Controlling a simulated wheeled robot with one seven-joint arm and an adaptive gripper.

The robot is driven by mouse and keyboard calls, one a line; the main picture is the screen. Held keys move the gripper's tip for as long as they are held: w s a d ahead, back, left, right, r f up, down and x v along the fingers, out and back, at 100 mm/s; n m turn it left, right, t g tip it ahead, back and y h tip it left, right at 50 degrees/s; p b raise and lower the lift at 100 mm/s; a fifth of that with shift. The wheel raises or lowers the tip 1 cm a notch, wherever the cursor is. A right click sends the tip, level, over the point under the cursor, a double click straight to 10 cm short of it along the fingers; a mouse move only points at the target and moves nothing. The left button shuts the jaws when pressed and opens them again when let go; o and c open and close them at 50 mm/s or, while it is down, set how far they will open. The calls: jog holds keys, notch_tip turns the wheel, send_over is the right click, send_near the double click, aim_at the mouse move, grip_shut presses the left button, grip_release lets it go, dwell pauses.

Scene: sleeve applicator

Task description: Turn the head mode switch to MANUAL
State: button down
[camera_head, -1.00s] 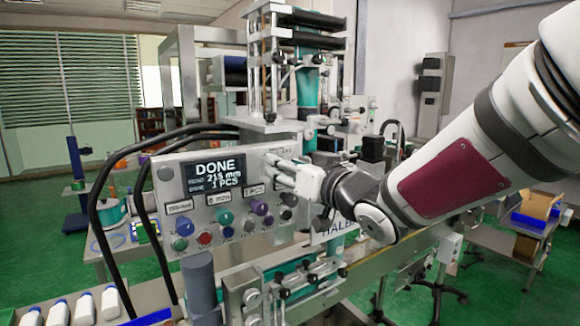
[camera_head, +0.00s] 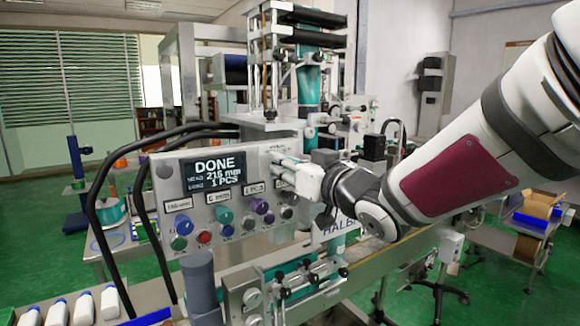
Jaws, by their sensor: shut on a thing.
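The grey control panel (camera_head: 166,192) stands at centre-left, with a black display (camera_head: 214,173) reading DONE, 215 mm and 1 PCS. My gripper (camera_head: 274,164) is at the panel's upper right, its white fingers reaching in from the right and shut at the panel face. The head mode switch is hidden behind the fingers, so its pointer position cannot be read. Part of a small label shows just above the fingertips, too small to read.
Several coloured knobs and buttons, among them a teal knob (camera_head: 223,215) and a red button (camera_head: 205,237), sit below the display. Black cables (camera_head: 100,200) loop at the panel's left. White bottles (camera_head: 84,308) stand at lower left. Machine rollers and posts rise behind the panel.

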jog(key=n+b, duration=0.2)
jog(key=n, duration=0.1)
jog(key=shift+w+f+n+b, duration=0.1)
jog(key=shift+n+b, duration=0.2)
jog(key=shift+n, duration=0.1)
jog(key=shift+a+n+b, duration=0.1)
jog(key=shift+n+b, duration=1.2)
jog(key=shift+n, duration=0.6)
jog(key=c, duration=1.4)
grip_release()
jog(key=shift+s, duration=0.2)
jog(key=v, duration=1.2)
